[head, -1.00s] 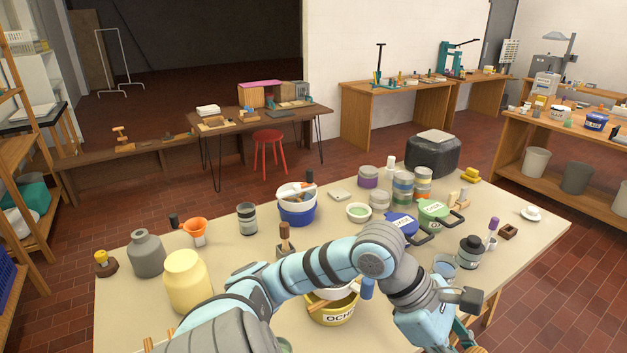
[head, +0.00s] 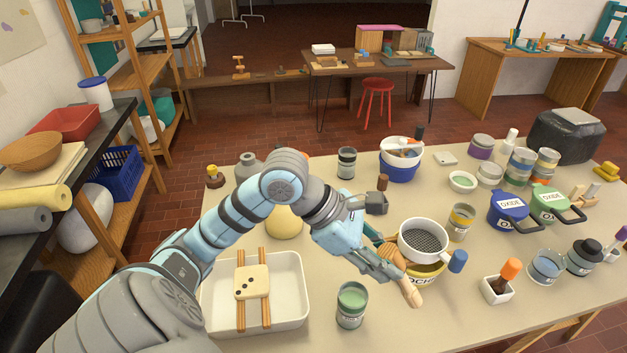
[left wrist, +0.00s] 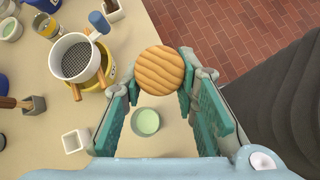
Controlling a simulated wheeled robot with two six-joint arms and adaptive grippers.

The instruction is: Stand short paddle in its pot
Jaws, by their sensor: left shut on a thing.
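My left gripper (head: 392,262) is shut on a pale wooden paddle (head: 409,288), in front of the yellow ochre bucket in the head view. In the left wrist view the paddle's round ribbed end (left wrist: 160,72) sits between the teal fingers (left wrist: 158,88). An empty small white square pot (left wrist: 75,141) stands on the table at lower left of that view, apart from the paddle. My arm seems to hide this pot in the head view. Another white pot (head: 497,291) holds an orange-handled tool. My right gripper is not in view.
A sieve (head: 424,240) with a blue handle rests on the ochre bucket (head: 430,273), close beside the paddle. A green cup (head: 351,308) stands in front. A white tray (head: 297,300) lies left. A brown-handled tool (head: 383,182) stands behind my arm.

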